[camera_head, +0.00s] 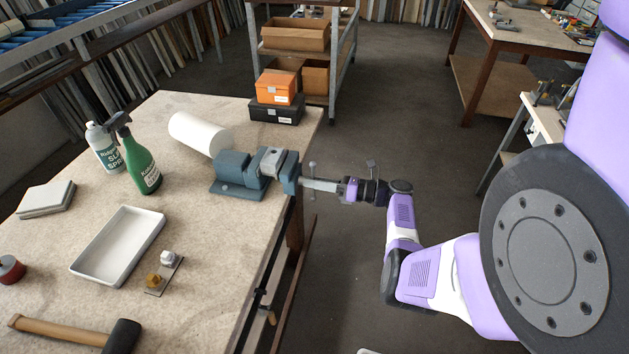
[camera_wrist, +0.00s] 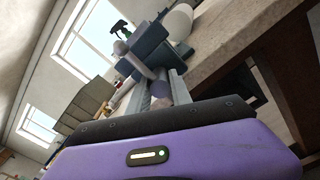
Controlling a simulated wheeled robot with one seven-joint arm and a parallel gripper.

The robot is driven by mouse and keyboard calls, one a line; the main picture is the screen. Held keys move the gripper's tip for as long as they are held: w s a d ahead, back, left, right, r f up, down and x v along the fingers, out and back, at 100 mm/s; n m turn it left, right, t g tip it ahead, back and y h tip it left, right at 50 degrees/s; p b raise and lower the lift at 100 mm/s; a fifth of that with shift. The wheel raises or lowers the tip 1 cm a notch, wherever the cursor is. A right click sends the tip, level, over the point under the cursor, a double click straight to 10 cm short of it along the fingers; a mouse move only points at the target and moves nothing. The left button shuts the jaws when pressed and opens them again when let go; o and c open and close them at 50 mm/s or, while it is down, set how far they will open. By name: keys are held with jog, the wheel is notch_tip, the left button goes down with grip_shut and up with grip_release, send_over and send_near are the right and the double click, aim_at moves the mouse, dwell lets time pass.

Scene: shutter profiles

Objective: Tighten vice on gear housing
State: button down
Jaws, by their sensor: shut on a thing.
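The blue-grey vice (camera_head: 235,178) stands at the right edge of the workbench; it also shows in the wrist view (camera_wrist: 152,45). A light grey metal piece (camera_head: 272,158), which looks like the gear housing, sits between its jaws; I cannot tell how tightly it is held. The vice handle (camera_head: 312,165), a thin bar with a ball end, is at the vice's right side, beyond the bench edge. My gripper (camera_head: 305,184) reaches it from the right and is shut on it. The wrist view shows the ball end (camera_wrist: 120,47) outside my fingers; the grip is partly hidden.
On the workbench (camera_head: 210,270) are a white roll (camera_head: 200,134) behind the vice, a green spray bottle (camera_head: 141,160), a white tray (camera_head: 118,246), and a hammer (camera_head: 75,333). Orange (camera_head: 276,87) and black boxes are stacked at the far corner. Open floor lies right of the bench.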

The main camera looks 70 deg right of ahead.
jog(key=shift+d+r, duration=0.15)
jog(key=shift+r, duration=0.1)
jog(key=c, duration=1.2)
grip_release()
jog(key=shift+s, duration=0.1)
jog(key=shift+o, duration=0.2)
jog(key=shift+f, duration=0.15)
jog(key=s+b, duration=0.1)
jog(key=s, duration=0.6)
jog(key=shift+s+d, duration=0.25)
jog(key=shift+s, duration=0.1)
